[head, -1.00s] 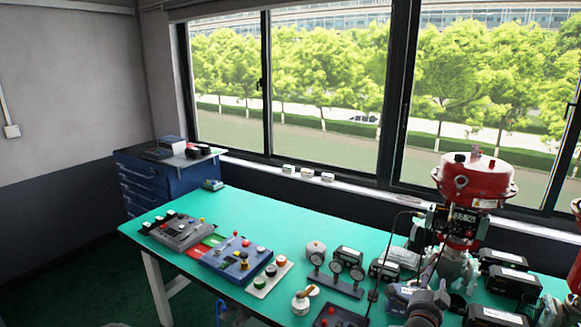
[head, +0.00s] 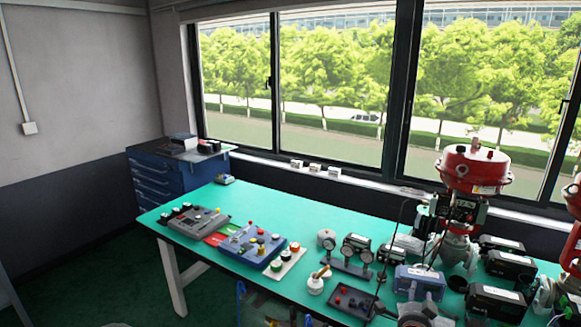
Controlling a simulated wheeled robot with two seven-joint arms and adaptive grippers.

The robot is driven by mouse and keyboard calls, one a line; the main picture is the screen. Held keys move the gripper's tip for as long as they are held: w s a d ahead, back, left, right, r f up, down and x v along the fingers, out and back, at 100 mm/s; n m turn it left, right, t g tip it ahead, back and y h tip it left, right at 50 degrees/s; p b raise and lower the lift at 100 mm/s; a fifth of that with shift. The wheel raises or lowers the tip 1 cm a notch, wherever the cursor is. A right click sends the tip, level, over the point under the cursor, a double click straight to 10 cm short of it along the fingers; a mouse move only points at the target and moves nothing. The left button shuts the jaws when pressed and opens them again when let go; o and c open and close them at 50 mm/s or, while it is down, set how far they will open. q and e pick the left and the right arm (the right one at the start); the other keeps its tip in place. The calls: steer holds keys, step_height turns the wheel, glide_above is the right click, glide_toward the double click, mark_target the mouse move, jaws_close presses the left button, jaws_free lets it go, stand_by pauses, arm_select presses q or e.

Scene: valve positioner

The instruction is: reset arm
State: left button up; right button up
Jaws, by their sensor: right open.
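My right gripper (head: 418,314) is a dark shape at the bottom edge, partly cut off, in front of a grey-blue box (head: 419,282) on the bench. It is open, and I see nothing held in it; its fingertips are hard to make out. My left gripper is not in view. A red valve actuator (head: 475,170) stands upright at the right of the green bench (head: 285,208), with a positioner and a grey valve body below it.
Control boxes with coloured buttons (head: 247,247) sit on the bench's left part. Black boxes (head: 511,264) crowd the right. A blue cabinet (head: 160,180) stands behind left.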

steer(key=s+a+f+n+g+y, duration=0.4)
steer(key=a+f, duration=0.4)
steer(key=f, duration=0.5)
steer(key=s+a+f+n+g+y, duration=0.2)
steer(key=s+a+f+n+y, duration=0.35)
steer(key=f, duration=0.75)
steer(key=s+a+f+n+g+y, duration=0.1)
steer(key=s+a+f+g, duration=0.3)
steer(key=s, duration=0.8)
steer(key=s+a+f+n+g+y, duration=0.1)
steer(key=s+a+f+n+g, duration=0.3)
steer(key=s+a+f, duration=0.4)
steer(key=s, duration=0.4)
steer(key=shift+s+a, duration=0.25)
steer(key=shift+s, duration=0.15)
